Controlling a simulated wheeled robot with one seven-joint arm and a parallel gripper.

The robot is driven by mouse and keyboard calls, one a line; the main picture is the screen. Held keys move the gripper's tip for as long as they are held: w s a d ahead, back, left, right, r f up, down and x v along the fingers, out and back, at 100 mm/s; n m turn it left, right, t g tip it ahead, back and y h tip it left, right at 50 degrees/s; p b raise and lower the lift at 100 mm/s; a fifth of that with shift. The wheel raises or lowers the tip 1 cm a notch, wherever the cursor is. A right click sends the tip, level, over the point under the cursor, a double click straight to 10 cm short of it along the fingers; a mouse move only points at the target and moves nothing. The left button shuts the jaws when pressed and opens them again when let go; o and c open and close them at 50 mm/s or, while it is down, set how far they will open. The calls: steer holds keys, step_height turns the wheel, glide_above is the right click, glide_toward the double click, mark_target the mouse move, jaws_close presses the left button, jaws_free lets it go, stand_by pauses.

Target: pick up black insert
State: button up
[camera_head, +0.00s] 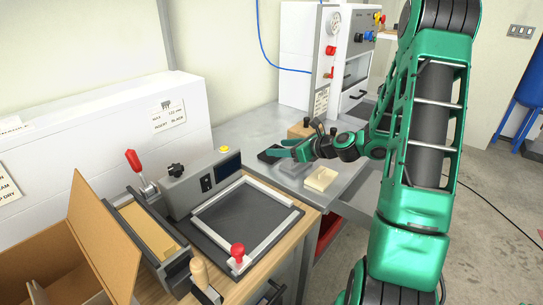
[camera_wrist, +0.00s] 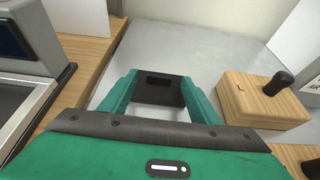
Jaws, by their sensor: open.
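The black insert is a dark block with a darker recess in its face. It sits on the grey bench and shows in the wrist view (camera_wrist: 164,94) between my two green fingers. In the head view it is a dark shape (camera_head: 268,156) at the tips of my gripper (camera_head: 281,148), partly covered by it. My gripper (camera_wrist: 160,82) is open, reaching low over the bench, with a finger on each side of the insert. I cannot tell whether the fingers touch it.
A wooden block with a black knob (camera_wrist: 262,101) stands close on the right in the wrist view. A pale block (camera_head: 321,179) lies in front of my gripper. The grey bench (camera_head: 240,127) is clear further left. A framed press plate (camera_head: 240,220) stands on the wooden table nearer me.

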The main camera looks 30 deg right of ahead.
steer(key=shift+x, duration=1.05)
steer(key=c, duration=1.1)
